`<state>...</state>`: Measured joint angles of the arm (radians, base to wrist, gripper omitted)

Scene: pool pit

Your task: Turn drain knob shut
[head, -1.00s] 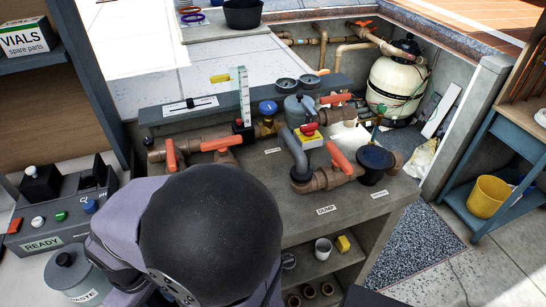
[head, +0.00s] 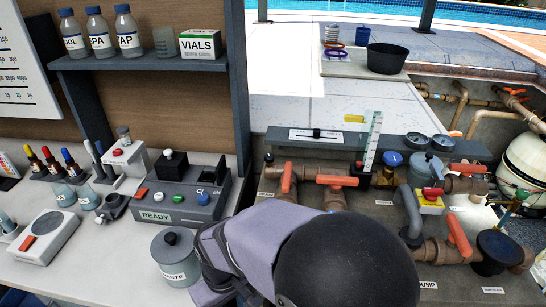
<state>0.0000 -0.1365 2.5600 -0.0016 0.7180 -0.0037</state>
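A round blue knob (head: 392,159) sits on a brass valve on the pipework bench, right of the clear upright gauge (head: 372,140). A green-handled stem (head: 519,195) stands at the right. My arm's dark rounded joint covers the lower middle. My gripper does not show.
Left of the pipework are a READY control box (head: 180,195), a grey WASTE pot (head: 176,255) and a white scale (head: 48,236). A shelf (head: 150,58) holds bottles and a VIALS box (head: 202,45). A cream tank (head: 526,160) stands at the right edge.

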